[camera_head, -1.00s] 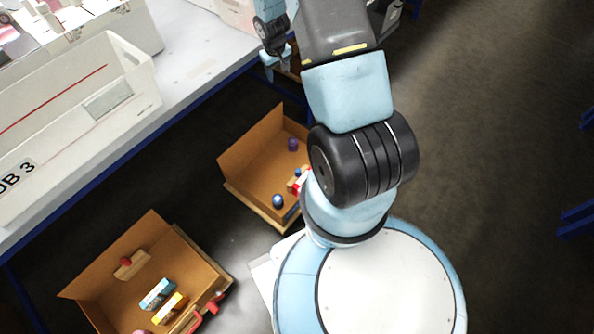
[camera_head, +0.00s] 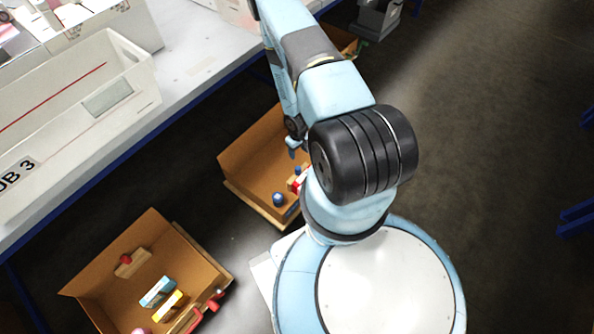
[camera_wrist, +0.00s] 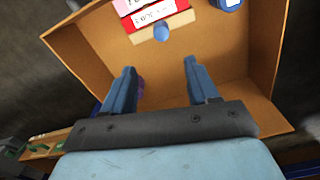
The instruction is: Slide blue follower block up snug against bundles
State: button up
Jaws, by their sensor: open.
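A wooden block with a blue knob (camera_wrist: 162,31) stands in a cardboard box, close against red-and-white bundles (camera_wrist: 150,12); I cannot tell whether they touch. The knob also shows small in the head view (camera_head: 297,171). My gripper (camera_wrist: 158,75) is open and empty, over the box, its two blue fingers pointing toward the block but apart from it. In the head view my gripper (camera_head: 294,148) is at the box's back right, partly hidden by my arm. A purple object (camera_wrist: 140,88) is mostly hidden behind the left finger.
The box's cardboard walls (camera_head: 238,146) surround the gripper. A dark blue round item (camera_head: 278,199) sits in its front part. A second box (camera_head: 90,273) at lower left holds a red-knobbed block (camera_head: 130,263) and boxed items. A table with a white bin (camera_head: 130,100) is at left.

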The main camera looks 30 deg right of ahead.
aim_at(299, 169)
jog(key=f, duration=1)
jog(key=s+f, duration=0.1)
jog(key=f, duration=0.4)
jog(key=shift+c, duration=0.3)
grip_shut()
